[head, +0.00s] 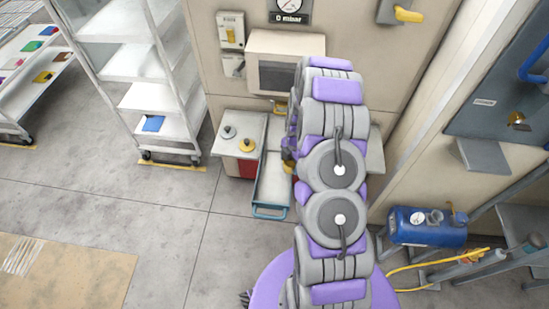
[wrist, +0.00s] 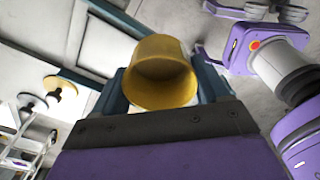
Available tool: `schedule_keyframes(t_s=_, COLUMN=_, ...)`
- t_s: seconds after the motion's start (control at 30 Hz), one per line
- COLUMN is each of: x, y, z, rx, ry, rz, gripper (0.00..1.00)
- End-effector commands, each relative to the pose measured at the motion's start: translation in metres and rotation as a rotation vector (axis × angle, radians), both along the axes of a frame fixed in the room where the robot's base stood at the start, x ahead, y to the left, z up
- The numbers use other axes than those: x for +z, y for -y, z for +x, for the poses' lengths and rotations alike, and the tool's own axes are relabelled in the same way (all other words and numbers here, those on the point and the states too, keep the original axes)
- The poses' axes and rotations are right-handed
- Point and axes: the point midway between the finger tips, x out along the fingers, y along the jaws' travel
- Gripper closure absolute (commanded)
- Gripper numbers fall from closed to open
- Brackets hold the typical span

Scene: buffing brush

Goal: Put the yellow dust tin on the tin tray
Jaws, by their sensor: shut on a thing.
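The yellow dust tin (wrist: 160,72) is a short round cylinder held between the dark blue fingers of my gripper (wrist: 161,88) in the wrist view. My gripper is shut on it. In the head view my arm hides most of the gripper and the tin. A long pale tray with a blue rim and handle (head: 270,212), seemingly the tin tray, lies beside and left of my arm in the head view. Its blue edge (wrist: 88,78) also crosses the wrist view, left of the tin. The tin appears apart from the tray, though its height above it is unclear.
A grey knob-topped disc (head: 228,132) and a yellow one (head: 247,145) sit on a white-topped cabinet left of the tray. A white shelf rack (head: 150,70) stands farther left. A blue tank (head: 428,226) and yellow hose are at right. Floor at lower left is open.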

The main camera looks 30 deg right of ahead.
Motion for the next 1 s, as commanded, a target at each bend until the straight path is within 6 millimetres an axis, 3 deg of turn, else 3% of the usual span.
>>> schedule_keyframes(t_s=0.2, x=-0.008, y=-0.014, z=0.047, rx=0.000, ry=0.000, rz=0.003, gripper=0.65)
schedule_keyframes(t_s=0.4, x=-0.008, y=-0.026, z=0.070, rx=-0.003, ry=0.002, rz=0.000, gripper=0.65)
schedule_keyframes(t_s=0.63, x=-0.009, y=-0.034, z=0.081, rx=-0.001, ry=-0.001, rz=-0.002, gripper=0.65)
schedule_keyframes(t_s=0.8, x=-0.040, y=-0.030, z=0.078, rx=-0.003, ry=-0.005, rz=0.003, gripper=0.65)
schedule_keyframes(t_s=1.0, x=-0.044, y=-0.029, z=0.079, rx=-0.004, ry=-0.001, rz=0.004, gripper=0.65)
